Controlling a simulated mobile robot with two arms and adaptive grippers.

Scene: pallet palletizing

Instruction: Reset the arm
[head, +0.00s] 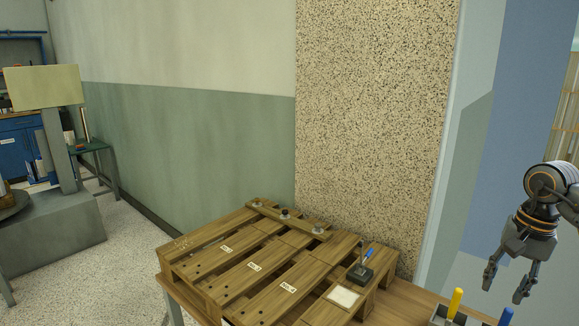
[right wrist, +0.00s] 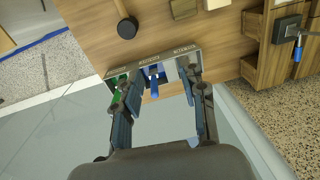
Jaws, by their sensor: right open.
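My right gripper (head: 503,290) hangs at the right side of the head view, fingers pointing down and spread apart. Nothing is held between its fingers. It also shows in the right wrist view (right wrist: 157,78), with open fingers above a labelled holder (right wrist: 152,62). A blue object in the holder (right wrist: 154,82) appears between the fingers, and a green one is partly hidden by the left finger. My left gripper is not in view.
A wooden pallet (head: 250,272) lies on the wooden table (head: 412,299), with a pen stand (head: 361,273) and a white pad (head: 342,297) on it. A speckled wall panel (head: 370,120) stands behind. A black-headed mallet (right wrist: 127,28) lies on the table.

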